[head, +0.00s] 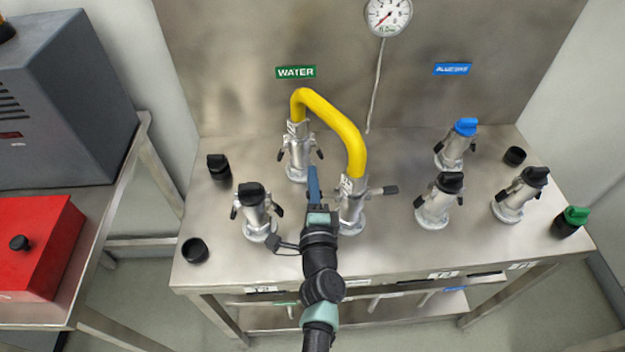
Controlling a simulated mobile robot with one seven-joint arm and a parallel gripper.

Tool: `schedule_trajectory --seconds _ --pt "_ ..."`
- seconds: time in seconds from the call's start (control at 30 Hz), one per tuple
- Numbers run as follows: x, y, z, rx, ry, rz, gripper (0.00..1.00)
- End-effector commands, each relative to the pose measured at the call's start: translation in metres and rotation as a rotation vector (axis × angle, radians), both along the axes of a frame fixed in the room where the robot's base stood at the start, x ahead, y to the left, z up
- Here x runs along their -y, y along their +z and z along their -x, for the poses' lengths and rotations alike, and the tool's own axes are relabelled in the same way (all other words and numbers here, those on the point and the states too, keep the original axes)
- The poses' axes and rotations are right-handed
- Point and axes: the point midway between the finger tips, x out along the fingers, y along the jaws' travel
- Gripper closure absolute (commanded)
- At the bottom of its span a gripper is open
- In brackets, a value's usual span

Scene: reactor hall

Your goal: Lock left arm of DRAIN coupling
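A yellow bent pipe (335,120) joins a rear silver coupling (298,155) below the WATER sign to a front silver coupling (351,208). I cannot read a DRAIN label; the front coupling may be that one. Its right black-tipped arm (383,191) sticks out nearly level to the right. Its left arm is not visible; my gripper covers that side. The fingers are seen edge-on, so contact and opening cannot be told.
A black-capped coupling (255,212) stands close to the left of my gripper. Several capped couplings stand on the right, one with a blue cap (466,127). Loose black caps (195,250) lie on the steel bench (400,255). A gauge (388,16) hangs on the back panel.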

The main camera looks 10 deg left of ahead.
Motion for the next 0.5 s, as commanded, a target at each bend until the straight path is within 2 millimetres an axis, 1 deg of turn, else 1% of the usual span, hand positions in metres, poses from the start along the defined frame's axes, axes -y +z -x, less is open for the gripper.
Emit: schedule_trajectory --seconds 0.03,0.07,0.5 --pt "0.0000 0.0000 0.0001 0.000 0.000 0.000 0.95" --pt "0.0000 0.0000 0.0001 0.000 0.000 0.000 1.00" --pt "0.0001 -0.0020 0.0003 0.003 0.000 0.013 1.00"
